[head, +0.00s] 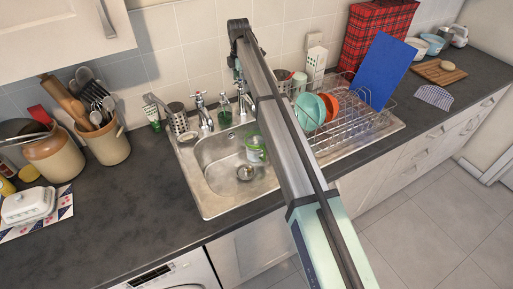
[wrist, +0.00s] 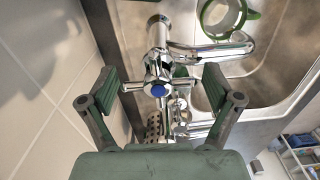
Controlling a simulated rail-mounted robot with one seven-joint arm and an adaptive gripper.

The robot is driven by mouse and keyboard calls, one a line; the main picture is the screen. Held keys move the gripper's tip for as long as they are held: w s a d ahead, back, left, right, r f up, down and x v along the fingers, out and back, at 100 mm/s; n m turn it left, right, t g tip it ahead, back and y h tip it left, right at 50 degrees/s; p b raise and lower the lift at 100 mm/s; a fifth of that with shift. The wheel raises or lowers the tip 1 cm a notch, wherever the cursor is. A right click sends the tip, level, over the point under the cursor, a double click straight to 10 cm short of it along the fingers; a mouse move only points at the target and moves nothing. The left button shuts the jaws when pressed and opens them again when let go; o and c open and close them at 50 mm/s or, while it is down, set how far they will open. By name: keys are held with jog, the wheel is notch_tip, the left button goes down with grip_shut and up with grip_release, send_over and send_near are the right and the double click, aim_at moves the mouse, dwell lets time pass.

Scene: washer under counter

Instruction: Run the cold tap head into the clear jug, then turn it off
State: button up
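The cold tap head (wrist: 158,88), a chrome cross handle with a blue cap, is in the middle of the wrist view. My gripper (wrist: 160,82) is open, with one finger on each side of the tap head and visible gaps to both. The chrome spout (wrist: 215,49) reaches over the sink. The clear jug (head: 256,150) with green trim stands in the sink; its green rim shows at the top of the wrist view (wrist: 226,18). I see no water running. The jug's contents cannot be made out.
Another chrome tap (head: 203,112) and a perforated metal caddy (head: 180,120) stand left along the sink (head: 215,195). A green bottle (head: 224,112) stands between the taps. The wire dish rack (head: 350,130) is at right. The tiled wall (wrist: 40,60) is close to the gripper. The left counter front (head: 120,220) is clear.

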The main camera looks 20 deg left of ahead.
jog(key=shift+r, duration=0.15)
jog(key=shift+r+p, duration=1.6)
jog(key=shift+r, duration=2.35)
